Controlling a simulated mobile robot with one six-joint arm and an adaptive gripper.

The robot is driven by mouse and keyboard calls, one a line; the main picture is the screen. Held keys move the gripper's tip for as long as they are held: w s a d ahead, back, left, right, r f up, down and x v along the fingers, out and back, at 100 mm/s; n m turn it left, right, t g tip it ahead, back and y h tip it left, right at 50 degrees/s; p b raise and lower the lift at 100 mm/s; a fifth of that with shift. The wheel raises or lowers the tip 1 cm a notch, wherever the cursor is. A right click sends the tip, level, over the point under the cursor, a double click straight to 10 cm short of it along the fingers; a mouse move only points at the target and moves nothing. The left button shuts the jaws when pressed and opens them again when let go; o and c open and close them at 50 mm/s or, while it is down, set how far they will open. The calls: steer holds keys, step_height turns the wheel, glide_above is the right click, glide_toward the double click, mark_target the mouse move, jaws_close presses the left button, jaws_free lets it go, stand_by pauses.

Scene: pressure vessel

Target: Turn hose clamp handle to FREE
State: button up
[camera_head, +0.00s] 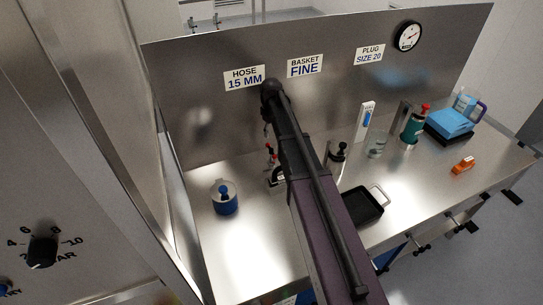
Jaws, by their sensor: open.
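The red-tipped upright piece (270,150) on the bench, just left of my arm, may be the hose clamp handle; it is small and partly hidden. Its lower part meets a dark and pale fitting (276,179) that my arm partly covers. No FREE marking can be read. My dark arm runs from the bottom centre up to a joint in front of the back panel. My gripper cannot be made out; the arm seems to hide it.
A blue-and-white canister (224,197) stands left on the steel bench (265,243). A panel sign reads HOSE 15 MM (244,78).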

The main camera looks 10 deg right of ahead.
mark_target(271, 162)
steer(key=shift+f, duration=0.15)
step_height(271, 162, down, 13)
steer(key=b, duration=1.3)
steer(key=shift+f+b, duration=0.2)
steer(key=shift+b, duration=0.2)
stand_by(0.3)
jaws_close()
steer(key=shift+d, duration=0.15)
